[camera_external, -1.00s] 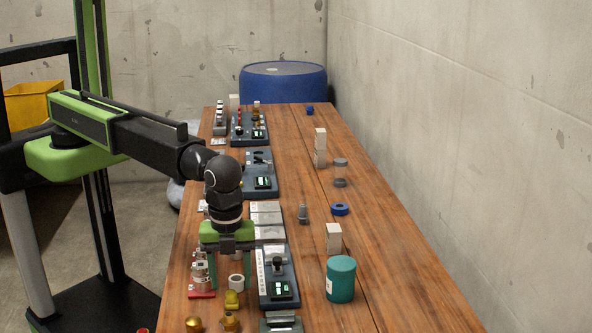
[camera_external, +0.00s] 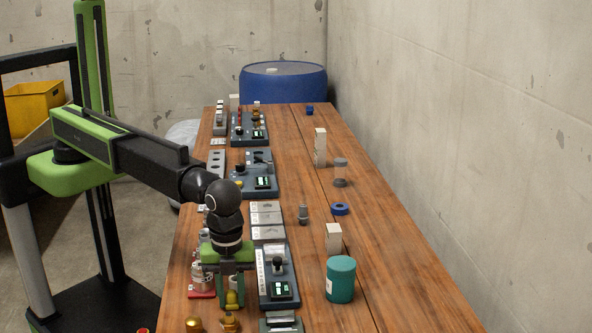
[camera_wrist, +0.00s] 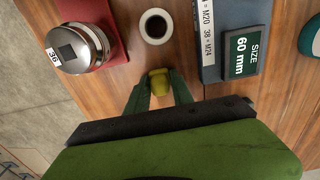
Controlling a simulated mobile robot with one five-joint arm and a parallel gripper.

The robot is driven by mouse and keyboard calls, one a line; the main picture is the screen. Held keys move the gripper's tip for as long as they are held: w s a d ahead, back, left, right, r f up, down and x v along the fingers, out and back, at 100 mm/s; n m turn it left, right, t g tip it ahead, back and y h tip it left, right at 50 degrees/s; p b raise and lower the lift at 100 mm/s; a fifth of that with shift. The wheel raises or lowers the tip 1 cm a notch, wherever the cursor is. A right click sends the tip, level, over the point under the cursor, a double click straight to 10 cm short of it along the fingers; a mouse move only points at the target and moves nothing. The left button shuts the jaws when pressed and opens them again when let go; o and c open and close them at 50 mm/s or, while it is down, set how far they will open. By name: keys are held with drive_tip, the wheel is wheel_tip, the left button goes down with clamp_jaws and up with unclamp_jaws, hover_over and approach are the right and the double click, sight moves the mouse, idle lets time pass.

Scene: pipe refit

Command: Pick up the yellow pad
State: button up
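The yellow pad (camera_external: 232,298) is a small, rounded block near the left edge of the wooden table. My gripper (camera_external: 232,293) is low over it, pointing down, with one green finger on each side. In the wrist view, the yellow pad (camera_wrist: 158,82) sits between the two green fingertips of my gripper (camera_wrist: 160,84). The fingers are close in and look shut on its sides. The lower part of the pad is hidden in the wrist view.
A white ring with a dark centre (camera_wrist: 156,26) lies just beyond the pad. A metal cylinder on a red base (camera_wrist: 82,46) stands to the left, and a blue-grey board with a "60 mm" display (camera_wrist: 246,52) to the right. Brass fittings (camera_external: 229,321) are close in front.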

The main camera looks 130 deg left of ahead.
sight(231, 291)
clamp_jaws()
drive_tip(key=shift+r, duration=0.1)
drive_tip(key=shift+r+p, duration=0.3)
drive_tip(key=shift+p, duration=0.1)
wheel_tip(231, 291, up, 4)
drive_tip(key=p, duration=0.3)
drive_tip(key=shift+f+p, duration=0.1)
drive_tip(key=shift+p, duration=0.3)
drive_tip(key=s+d+r+p, duration=0.6)
drive_tip(key=d, duration=0.3)
drive_tip(key=shift+s+d+r, duration=0.2)
drive_tip(key=shift+s+d, duration=0.15)
